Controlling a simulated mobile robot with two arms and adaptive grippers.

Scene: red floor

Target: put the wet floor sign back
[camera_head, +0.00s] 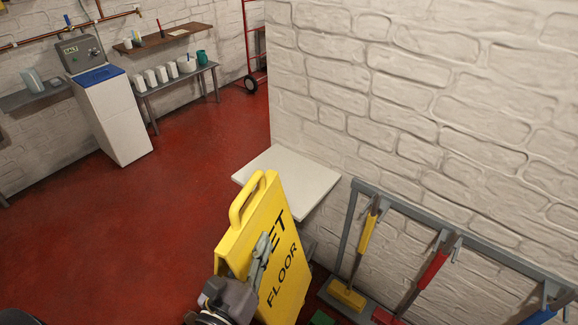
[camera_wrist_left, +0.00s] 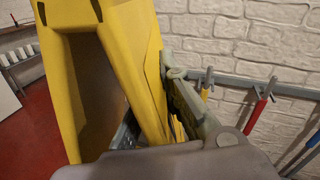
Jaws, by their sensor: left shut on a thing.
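The yellow wet floor sign (camera_head: 283,262) stands tall at the bottom middle of the head view, with its looped handle at the top and black lettering on its face. My left gripper (camera_head: 262,252) is shut on the side of the sign; one finger lies across its lettered face. In the left wrist view the sign (camera_wrist_left: 140,60) fills the left and middle, close to the camera, with the gripper (camera_wrist_left: 165,120) around its edge. The sign's lower end is out of the head view, so I cannot tell whether it touches the floor. My right gripper is not in view.
A grey rack (camera_head: 420,216) with hanging brooms, yellow, red and blue, stands along the brick wall to the right. A white shelf top (camera_head: 300,178) juts out behind the sign. A white machine (camera_head: 112,120) and a bench (camera_head: 178,80) line the far wall. Red floor (camera_head: 130,225) is clear on the left.

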